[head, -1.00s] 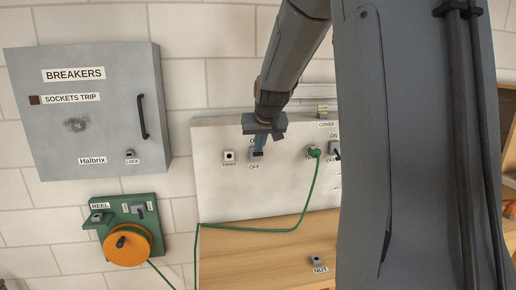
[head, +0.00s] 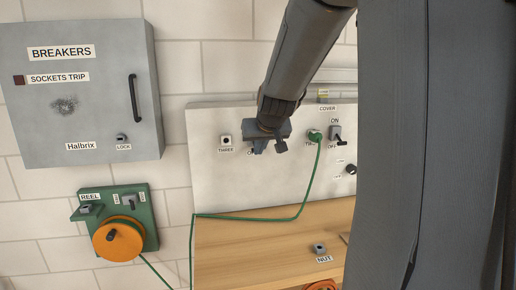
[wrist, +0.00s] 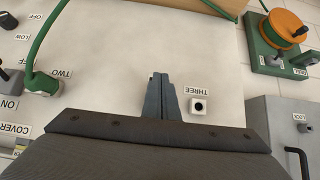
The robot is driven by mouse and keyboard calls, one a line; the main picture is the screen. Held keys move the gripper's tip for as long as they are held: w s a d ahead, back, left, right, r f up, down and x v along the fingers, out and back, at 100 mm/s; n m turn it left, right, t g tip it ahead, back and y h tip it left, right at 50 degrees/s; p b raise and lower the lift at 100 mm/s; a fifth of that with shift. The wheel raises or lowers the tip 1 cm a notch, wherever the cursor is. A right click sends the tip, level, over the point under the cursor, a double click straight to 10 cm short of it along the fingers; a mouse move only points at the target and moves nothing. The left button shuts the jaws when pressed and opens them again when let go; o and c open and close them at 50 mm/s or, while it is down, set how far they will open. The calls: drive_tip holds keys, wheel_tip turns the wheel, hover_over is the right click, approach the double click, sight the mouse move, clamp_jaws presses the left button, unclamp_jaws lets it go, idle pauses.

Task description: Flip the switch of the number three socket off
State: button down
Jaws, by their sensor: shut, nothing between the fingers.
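The number three socket (head: 226,141) is a small white block with a dark hole on the pale panel, labelled THREE. It also shows upside down in the wrist view (wrist: 198,106). My gripper (head: 268,143) is just right of it in the head view, covering the place of its switch and part of a label starting with O. In the wrist view my gripper's fingers (wrist: 157,78) are together and empty in front of bare panel, beside the socket. The switch is hidden in both views, so its position cannot be told.
Socket two (head: 314,134) holds a green plug and cable, with an ON/OFF switch (head: 335,132) beside it. A black knob (head: 351,169) is lower right. The breaker box (head: 80,110) and the orange reel (head: 118,240) are left. A wooden bench (head: 260,245) lies below.

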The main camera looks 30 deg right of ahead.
drive_tip(key=shift+f, duration=0.35)
idle(0.5)
drive_tip(key=s+a+r+p, duration=0.1)
drive_tip(key=s+a+r, duration=0.2)
drive_tip(key=s, duration=0.9)
drive_tip(key=shift+a+r+p, duration=0.2)
drive_tip(key=shift+r+p, duration=0.1)
drive_tip(key=shift+r, duration=0.5)
drive_tip(key=s+a+f+n+g+y, duration=0.1)
drive_tip(key=s+a+f+g, duration=0.3)
drive_tip(key=s+a+f, duration=0.4)
drive_tip(key=s+a+f+n+g+y, duration=0.1)
drive_tip(key=s+a+f+g, duration=0.3)
drive_tip(key=f, duration=0.9)
drive_tip(key=s+a+n, duration=0.1)
drive_tip(key=s+a, duration=0.2)
drive_tip(key=s, duration=0.2)
drive_tip(key=shift+a+f+g+y, duration=0.3)
drive_tip(key=shift+a+g, duration=0.1)
